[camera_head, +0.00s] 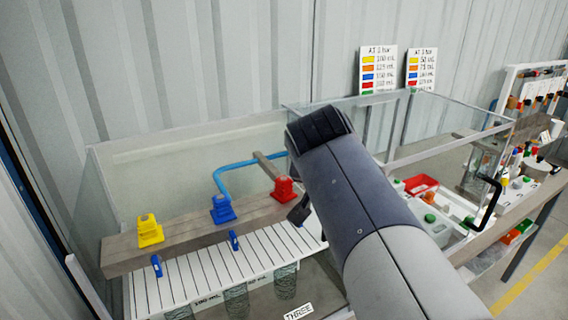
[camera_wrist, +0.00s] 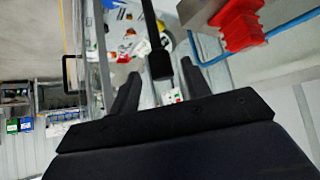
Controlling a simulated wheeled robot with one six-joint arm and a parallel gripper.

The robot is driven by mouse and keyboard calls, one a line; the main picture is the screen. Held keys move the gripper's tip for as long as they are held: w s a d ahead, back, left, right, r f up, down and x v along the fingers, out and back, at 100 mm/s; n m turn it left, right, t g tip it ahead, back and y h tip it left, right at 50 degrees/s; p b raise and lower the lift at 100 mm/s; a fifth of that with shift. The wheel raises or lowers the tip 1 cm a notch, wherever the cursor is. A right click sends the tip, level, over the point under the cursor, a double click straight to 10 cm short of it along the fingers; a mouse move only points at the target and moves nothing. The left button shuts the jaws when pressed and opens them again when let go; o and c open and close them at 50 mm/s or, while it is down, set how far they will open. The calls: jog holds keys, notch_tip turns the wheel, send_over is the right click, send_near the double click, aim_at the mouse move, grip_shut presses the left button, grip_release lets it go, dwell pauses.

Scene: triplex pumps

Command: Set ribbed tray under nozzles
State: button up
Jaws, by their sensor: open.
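A white ribbed tray (camera_head: 215,265) lies in the left glass tank, below and in front of a wooden beam (camera_head: 190,232). Yellow (camera_head: 149,231), blue (camera_head: 222,209) and red (camera_head: 285,189) nozzle blocks sit on the beam. Ribbed glass cylinders show beneath the tray's front edge. My gripper (camera_head: 298,212) is mostly hidden by my arm, beside the red block. In the wrist view my gripper (camera_wrist: 161,84) is open with nothing clearly between its fingers; the red block (camera_wrist: 240,25) is to its right.
Glass walls (camera_head: 190,130) rise around the tank. A black bar (camera_wrist: 156,45) reaches close to my fingers in the wrist view. A sign reading THREE (camera_head: 298,311) lies in front.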

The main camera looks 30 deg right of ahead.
jog(key=v, duration=0.9)
jog(key=shift+b, duration=0.3)
jog(key=p+x, duration=0.1)
jog(key=x, duration=0.9)
jog(key=shift+w+d+f, duration=0.15)
jog(key=shift+w+f, duration=0.05)
jog(key=shift+w, duration=1.05)
